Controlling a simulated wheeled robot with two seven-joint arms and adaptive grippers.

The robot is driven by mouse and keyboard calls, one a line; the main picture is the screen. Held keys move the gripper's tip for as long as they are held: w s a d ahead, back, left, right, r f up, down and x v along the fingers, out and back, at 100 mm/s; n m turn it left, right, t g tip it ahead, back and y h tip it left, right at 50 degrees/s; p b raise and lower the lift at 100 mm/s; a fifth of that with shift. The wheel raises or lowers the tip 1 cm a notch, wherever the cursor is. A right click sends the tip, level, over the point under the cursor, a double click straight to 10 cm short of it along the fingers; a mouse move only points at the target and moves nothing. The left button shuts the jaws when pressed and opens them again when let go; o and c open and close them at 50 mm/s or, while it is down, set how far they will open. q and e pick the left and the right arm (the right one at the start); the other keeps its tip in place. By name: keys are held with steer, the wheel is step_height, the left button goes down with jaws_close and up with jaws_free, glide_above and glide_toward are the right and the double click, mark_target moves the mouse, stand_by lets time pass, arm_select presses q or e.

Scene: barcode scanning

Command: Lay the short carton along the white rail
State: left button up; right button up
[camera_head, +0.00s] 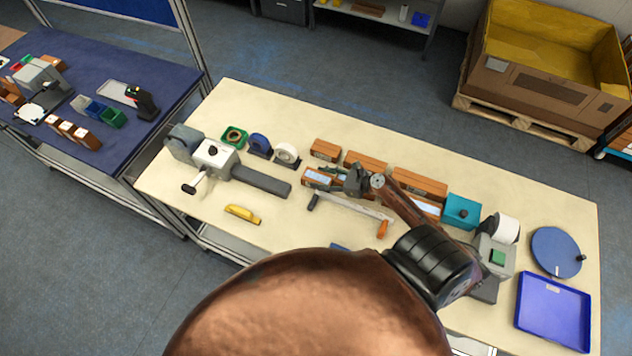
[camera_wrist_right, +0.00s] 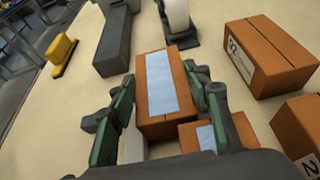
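A short brown carton with a pale blue label (camera_wrist_right: 162,82) lies between the two fingers of my right gripper (camera_wrist_right: 160,100). The fingers stand close along both its sides; I cannot tell whether they press on it. In the head view this carton (camera_head: 316,178) is just left of my right gripper (camera_head: 352,181). The white rail (camera_head: 349,205) lies in front of the carton, with a dark piece near its left end and an orange piece near its right end. Another labelled carton (camera_wrist_right: 204,134) shows partly behind the right finger. My left gripper is not in view.
Brown cartons (camera_head: 366,161) stand in a row behind. A grey device with a long arm (camera_head: 262,180), a tape roll (camera_head: 287,153) and a yellow object (camera_head: 241,214) are to the left. A teal box (camera_head: 462,211), label printer (camera_head: 495,251) and blue tray (camera_head: 553,312) are right.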

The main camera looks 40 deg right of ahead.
steer(key=c, duration=0.9)
